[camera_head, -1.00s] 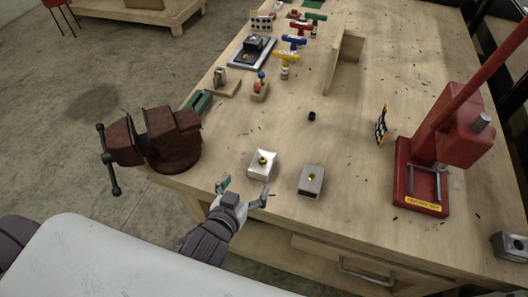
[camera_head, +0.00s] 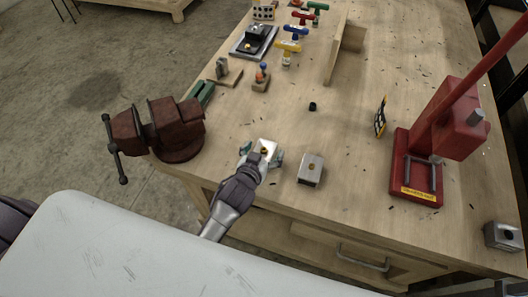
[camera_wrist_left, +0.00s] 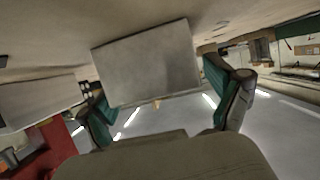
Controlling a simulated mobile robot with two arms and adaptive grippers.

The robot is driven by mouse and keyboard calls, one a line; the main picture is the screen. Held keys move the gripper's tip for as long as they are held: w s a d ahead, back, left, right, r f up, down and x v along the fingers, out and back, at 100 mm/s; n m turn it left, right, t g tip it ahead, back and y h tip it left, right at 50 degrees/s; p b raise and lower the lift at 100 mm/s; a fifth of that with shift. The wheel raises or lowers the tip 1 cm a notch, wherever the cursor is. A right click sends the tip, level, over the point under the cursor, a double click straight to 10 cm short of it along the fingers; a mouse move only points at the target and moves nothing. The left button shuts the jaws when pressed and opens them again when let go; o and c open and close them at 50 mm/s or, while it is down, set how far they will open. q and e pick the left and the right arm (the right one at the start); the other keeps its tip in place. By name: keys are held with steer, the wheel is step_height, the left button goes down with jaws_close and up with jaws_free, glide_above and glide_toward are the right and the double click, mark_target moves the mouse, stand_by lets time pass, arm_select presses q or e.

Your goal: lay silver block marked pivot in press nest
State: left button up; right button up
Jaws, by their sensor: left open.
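A bright silver block (camera_head: 265,146) with a brass knob stands near the table's front edge. My left gripper (camera_head: 262,156) is open, with its fingers on either side of this block; it also shows in the left wrist view (camera_wrist_left: 168,100), where the plain block face (camera_wrist_left: 148,62) lies between the green-padded fingers. Contact cannot be told. A greyer block (camera_head: 311,170) with a brass knob stands just to the right. No pivot marking is readable on either block. The red press (camera_head: 418,160) stands at the right; its nest cannot be made out clearly. My right gripper is not in view.
A rusty vise (camera_head: 165,130) is at the table's left edge. A grey block with a hole (camera_head: 502,236) sits at the right corner. The table's middle is mostly clear.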

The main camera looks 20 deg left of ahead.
arm_select(q)
steer(key=shift+s, duration=0.1)
steer(key=c, duration=1.4)
steer(key=shift+r, duration=0.1)
steer(key=shift+c, duration=0.6)
